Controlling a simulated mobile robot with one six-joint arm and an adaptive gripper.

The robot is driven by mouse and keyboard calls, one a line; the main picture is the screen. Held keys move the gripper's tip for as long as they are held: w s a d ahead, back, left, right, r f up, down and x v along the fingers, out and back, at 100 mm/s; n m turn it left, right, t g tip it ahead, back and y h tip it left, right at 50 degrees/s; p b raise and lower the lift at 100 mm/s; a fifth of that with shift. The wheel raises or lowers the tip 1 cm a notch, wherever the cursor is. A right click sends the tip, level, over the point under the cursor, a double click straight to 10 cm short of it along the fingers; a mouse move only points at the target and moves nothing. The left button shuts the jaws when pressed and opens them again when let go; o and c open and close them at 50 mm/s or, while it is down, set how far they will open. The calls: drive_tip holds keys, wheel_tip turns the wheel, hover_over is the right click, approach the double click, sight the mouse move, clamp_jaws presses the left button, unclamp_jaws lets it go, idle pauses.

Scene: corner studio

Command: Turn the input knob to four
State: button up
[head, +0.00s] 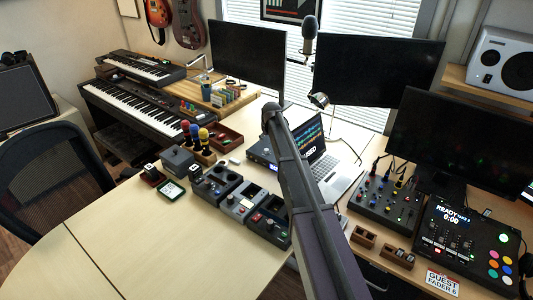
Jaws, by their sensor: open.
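No knob can be told for certain as the input knob; its label and numbers are too small to read. A dark audio box (262,153) sits just left of the open laptop (336,172), and its front details are too small to make out. A black mixer (384,203) with several small coloured knobs stands on the right part of the desk. Grey and black units (242,201) with dials stand in a row near the middle. My gripper is not in view. A strip of desk between these units and the laptop is hidden.
A console with coloured pads (467,243) and a "GUEST FADER 6" card (442,281) are at the right. A microphone (310,30) stands high at the back, near dark monitors (380,70). Keyboards (135,110) are at the left. The light desk top (150,245) is clear at front left.

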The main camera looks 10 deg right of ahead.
sight(266, 150)
drive_tip(key=shift+b+x, duration=4.2)
drive_tip(key=shift+x, duration=0.65)
clamp_jaws()
